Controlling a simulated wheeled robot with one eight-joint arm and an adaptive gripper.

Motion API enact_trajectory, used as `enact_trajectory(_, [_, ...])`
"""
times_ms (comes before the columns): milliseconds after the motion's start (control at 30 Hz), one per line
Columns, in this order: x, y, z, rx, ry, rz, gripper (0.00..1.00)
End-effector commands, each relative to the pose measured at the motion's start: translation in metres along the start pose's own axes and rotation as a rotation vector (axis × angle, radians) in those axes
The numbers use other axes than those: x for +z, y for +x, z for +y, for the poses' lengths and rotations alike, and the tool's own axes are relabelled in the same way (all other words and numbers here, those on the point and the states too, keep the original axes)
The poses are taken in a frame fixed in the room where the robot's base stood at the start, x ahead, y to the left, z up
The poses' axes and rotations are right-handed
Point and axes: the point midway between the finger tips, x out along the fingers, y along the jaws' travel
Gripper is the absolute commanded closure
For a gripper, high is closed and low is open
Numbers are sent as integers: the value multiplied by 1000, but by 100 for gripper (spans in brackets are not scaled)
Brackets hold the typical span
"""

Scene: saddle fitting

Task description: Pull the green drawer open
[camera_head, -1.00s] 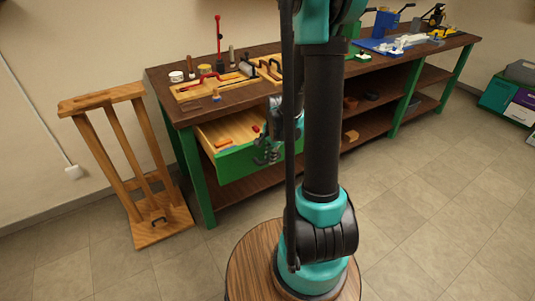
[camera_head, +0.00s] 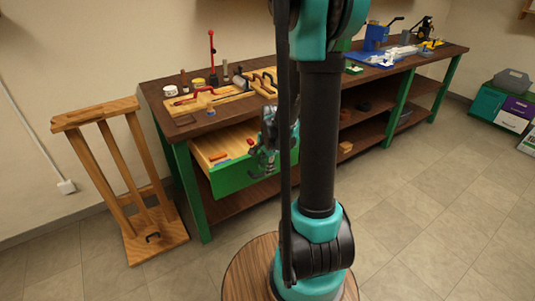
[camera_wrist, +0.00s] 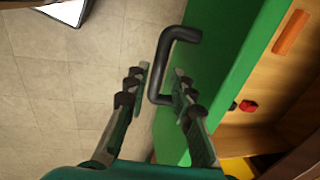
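The green drawer (camera_head: 232,178) under the left end of the workbench stands pulled out, with its pale wooden inside showing. In the wrist view its green front (camera_wrist: 222,60) runs diagonally, with a black bent handle (camera_wrist: 180,34) on it. My gripper (camera_wrist: 161,72) is at this handle, its two fingers apart. The handle's bar lies between the fingers, with a visible gap around it. In the head view my gripper (camera_head: 262,160) is in front of the drawer front, and the handle is hidden there.
Small orange (camera_wrist: 291,32) and red (camera_wrist: 248,106) items lie in the drawer. The workbench top (camera_head: 190,128) holds clamps and wooden boards. A wooden stand (camera_head: 115,180) is left of the bench. The tiled floor before the drawer is clear.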

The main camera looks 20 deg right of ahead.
Motion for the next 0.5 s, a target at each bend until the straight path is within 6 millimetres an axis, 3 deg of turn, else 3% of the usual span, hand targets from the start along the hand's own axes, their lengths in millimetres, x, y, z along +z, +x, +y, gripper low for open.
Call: enact_trajectory(500, [0, -73, 1, 0, 1, 0, 76])
